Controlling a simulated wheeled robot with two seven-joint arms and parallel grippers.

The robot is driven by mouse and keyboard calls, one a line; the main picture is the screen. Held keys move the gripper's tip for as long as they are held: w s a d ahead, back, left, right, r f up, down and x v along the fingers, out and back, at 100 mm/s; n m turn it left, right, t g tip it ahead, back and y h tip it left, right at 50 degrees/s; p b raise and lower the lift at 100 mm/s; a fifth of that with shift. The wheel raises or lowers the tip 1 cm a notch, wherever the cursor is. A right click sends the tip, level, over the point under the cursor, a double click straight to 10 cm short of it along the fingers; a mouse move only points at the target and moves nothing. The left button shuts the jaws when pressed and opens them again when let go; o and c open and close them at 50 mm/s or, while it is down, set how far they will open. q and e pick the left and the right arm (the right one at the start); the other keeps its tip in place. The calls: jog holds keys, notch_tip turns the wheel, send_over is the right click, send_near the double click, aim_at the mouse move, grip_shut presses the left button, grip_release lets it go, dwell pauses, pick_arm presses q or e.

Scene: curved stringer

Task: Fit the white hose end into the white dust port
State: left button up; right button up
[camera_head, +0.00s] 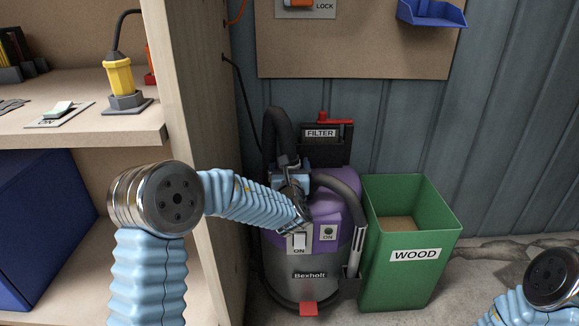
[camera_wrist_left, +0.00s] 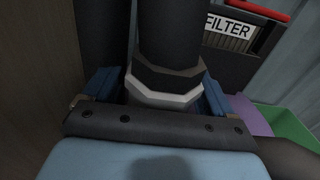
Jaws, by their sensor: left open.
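In the left wrist view, a thick black hose (camera_wrist_left: 168,30) comes down between the two blue fingers of my left gripper (camera_wrist_left: 157,88). A pale white faceted collar (camera_wrist_left: 163,93), which looks like the white hose end, sits under a dark ring between the fingers. The fingers stand apart on either side of it; whether either touches it is unclear. In the head view, my left gripper (camera_head: 290,178) is at the top of the purple and grey vacuum (camera_head: 330,228), beside the black hose (camera_head: 277,130). I cannot make out the white dust port. My right gripper is out of frame.
A black filter box (camera_head: 320,145) with a red handle stands behind the vacuum. A green WOOD bin (camera_head: 410,270) is close on its right. A wooden shelf post (camera_head: 190,100) rises on the left, near my left arm. Open floor shows right of the bin.

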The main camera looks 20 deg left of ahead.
pick_arm(q)
jog(key=shift+r, duration=0.15)
jog(key=v, duration=1.2)
